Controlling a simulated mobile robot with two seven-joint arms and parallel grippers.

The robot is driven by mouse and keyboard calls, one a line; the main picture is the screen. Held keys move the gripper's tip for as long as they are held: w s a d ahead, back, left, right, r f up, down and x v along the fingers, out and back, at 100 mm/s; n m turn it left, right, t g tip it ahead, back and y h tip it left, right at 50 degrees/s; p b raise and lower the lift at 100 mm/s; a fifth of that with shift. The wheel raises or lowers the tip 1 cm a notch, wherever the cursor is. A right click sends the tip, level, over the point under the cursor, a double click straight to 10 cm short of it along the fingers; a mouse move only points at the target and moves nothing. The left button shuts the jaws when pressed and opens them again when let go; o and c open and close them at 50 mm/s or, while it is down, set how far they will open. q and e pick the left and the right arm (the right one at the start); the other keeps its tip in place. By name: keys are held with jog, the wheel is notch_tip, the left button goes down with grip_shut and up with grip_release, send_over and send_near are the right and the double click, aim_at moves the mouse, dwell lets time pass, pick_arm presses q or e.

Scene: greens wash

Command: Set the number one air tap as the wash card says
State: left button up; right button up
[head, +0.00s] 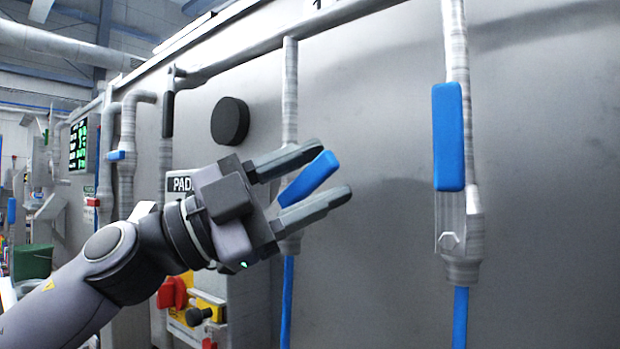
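Two air taps with blue handles show on the grey steel wall; I see no number on either. The nearer tap's handle (448,137) at right stands upright, in line with its pipe. The middle tap's handle (308,179) is tilted, its upper end leaning right. My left gripper (333,170) is open, with this handle between its two fingers in the picture; I cannot tell whether they touch it. The gripper hides part of this tap's body. No wash card can be made out. My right gripper is not in view.
A black round knob (230,121) sits on the wall. A sign reading "PAD" (181,184) is partly hidden by my gripper. A yellow and red switch box (206,310) is below. A screen with green text (78,146) and more pipes stand at left. The wall between the taps is clear.

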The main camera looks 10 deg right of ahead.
aim_at(300, 186)
pick_arm(q)
jog(key=b+v, duration=0.2)
jog(key=v, duration=0.4)
jog(key=shift+a+f, duration=0.2)
jog(key=shift+f, duration=0.05)
jog(key=shift+a, duration=0.35)
